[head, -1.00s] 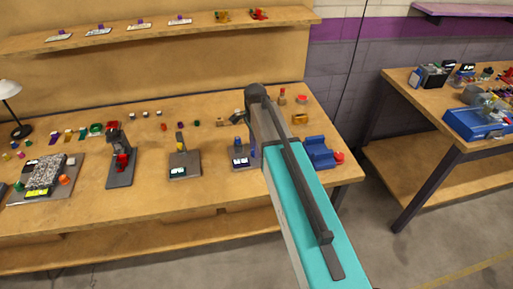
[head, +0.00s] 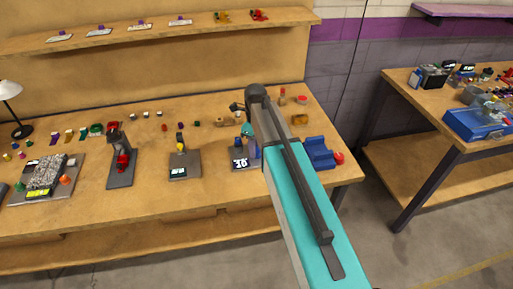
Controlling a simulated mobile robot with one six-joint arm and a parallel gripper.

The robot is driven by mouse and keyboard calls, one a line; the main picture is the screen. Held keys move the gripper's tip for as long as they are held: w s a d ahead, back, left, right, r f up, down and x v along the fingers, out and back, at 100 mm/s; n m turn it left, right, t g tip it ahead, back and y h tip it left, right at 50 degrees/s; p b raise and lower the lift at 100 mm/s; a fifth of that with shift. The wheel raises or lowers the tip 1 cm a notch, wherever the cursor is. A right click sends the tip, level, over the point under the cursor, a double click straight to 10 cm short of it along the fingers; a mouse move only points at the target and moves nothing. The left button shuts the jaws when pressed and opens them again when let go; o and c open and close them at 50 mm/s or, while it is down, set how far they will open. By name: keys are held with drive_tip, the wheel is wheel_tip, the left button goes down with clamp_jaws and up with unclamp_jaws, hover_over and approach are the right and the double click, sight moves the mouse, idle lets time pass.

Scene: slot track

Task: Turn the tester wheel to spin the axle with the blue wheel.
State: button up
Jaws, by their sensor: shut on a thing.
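The tester is a grey stand (head: 240,165) with a dark display (head: 240,162) that shows white digits, near the middle right of the bench. A blue part (head: 255,153) shows at its right side, partly covered by my arm; I cannot tell whether it is the blue wheel. The tester wheel and axle cannot be made out. My gripper (head: 251,146) is down at the tester, mostly hidden behind my teal and grey arm. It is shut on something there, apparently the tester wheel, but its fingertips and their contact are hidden.
Other grey stands (head: 184,166) stand to the left on the bench, one with a red part (head: 122,162). A blue holder (head: 319,152) and a red knob (head: 339,158) lie just right of my arm. Small parts line the back. The bench front is clear.

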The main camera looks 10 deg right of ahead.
drive_tip(key=shift+w+d+m, duration=0.1)
drive_tip(key=shift+m, duration=1)
drive_tip(key=o, duration=0.8)
drive_tip(key=shift+r, duration=0.1)
drive_tip(key=shift+r+b, duration=1.3)
drive_tip(key=shift+r, duration=5.55)
drive_tip(key=shift+r, duration=0.15)
